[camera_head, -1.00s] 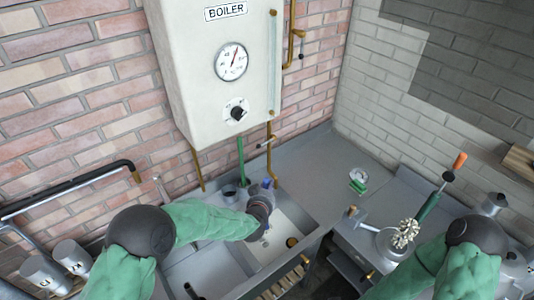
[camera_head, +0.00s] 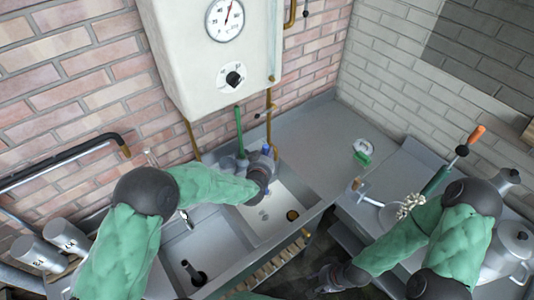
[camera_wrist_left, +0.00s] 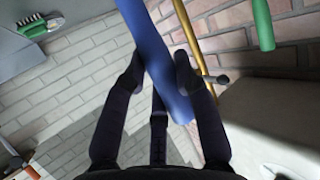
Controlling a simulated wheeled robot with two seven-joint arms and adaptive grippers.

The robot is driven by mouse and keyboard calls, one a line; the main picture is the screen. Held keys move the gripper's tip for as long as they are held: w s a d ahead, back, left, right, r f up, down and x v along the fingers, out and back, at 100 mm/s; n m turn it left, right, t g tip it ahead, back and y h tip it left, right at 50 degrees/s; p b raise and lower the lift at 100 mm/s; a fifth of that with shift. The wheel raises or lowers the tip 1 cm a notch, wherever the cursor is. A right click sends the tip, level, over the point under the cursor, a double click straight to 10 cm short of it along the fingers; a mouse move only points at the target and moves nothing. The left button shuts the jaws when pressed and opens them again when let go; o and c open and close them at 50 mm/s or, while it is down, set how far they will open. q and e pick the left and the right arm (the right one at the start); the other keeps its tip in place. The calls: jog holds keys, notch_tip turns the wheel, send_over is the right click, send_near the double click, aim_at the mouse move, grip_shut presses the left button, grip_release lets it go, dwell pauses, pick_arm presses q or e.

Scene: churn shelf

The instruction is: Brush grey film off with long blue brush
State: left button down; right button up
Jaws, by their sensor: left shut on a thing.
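The long blue brush (camera_wrist_left: 152,50) is a smooth blue shaft between the fingers of my left gripper (camera_wrist_left: 160,80) in the left wrist view. In the head view only a short blue piece (camera_head: 275,152) shows by my left gripper (camera_head: 266,163), over the back of the right sink basin (camera_head: 275,212). The gripper is shut on the brush; its bristle end is not clear. I cannot pick out the grey film for certain. My right gripper (camera_head: 328,281) is low at the bottom of the head view, dark and partly cut off; its jaws are not clear.
The boiler (camera_head: 205,55) hangs above the sink, with a green rod (camera_head: 239,130) and brass pipes below it. A green hand brush (camera_head: 362,151) lies on the right counter. Two metal churns (camera_head: 38,252) stand at left. A pot (camera_head: 508,245) is at right.

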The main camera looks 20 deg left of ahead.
pick_arm(q)
jog(key=shift+f+b, duration=6.9)
jog(key=shift+f, duration=1.65)
jog(key=shift+f+b, duration=0.6)
